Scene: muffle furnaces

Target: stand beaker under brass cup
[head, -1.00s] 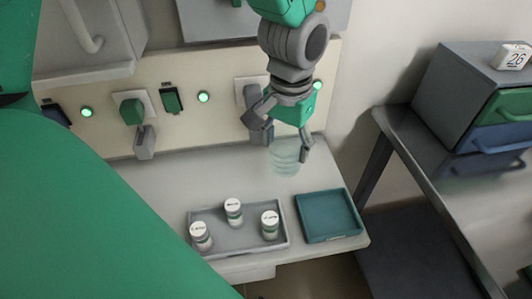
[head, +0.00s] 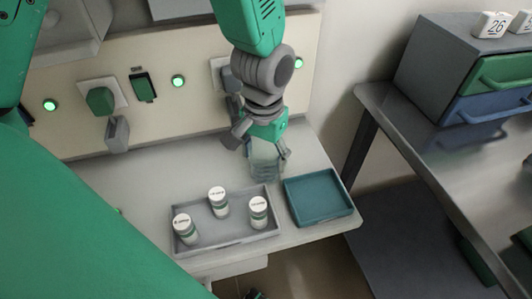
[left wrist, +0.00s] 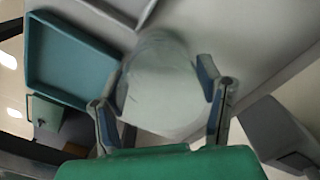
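A clear glass beaker (head: 266,166) is upright over the bench, just behind the trays. My left gripper (head: 260,152) reaches down from above with a finger on either side of the beaker and appears shut on it. In the left wrist view the beaker (left wrist: 160,85) fills the space between the two fingers of the gripper (left wrist: 163,95). I cannot tell whether its base touches the bench. I see no brass cup in these views. My right gripper is not in view.
A grey tray (head: 241,238) with three white-lidded jars (head: 217,200) stands at the bench front, beside a teal tray (head: 317,203). Plugs and green lights line the wall panel (head: 178,81). Drawers (head: 490,85) stand on a right-hand table. Bare bench lies left of the beaker.

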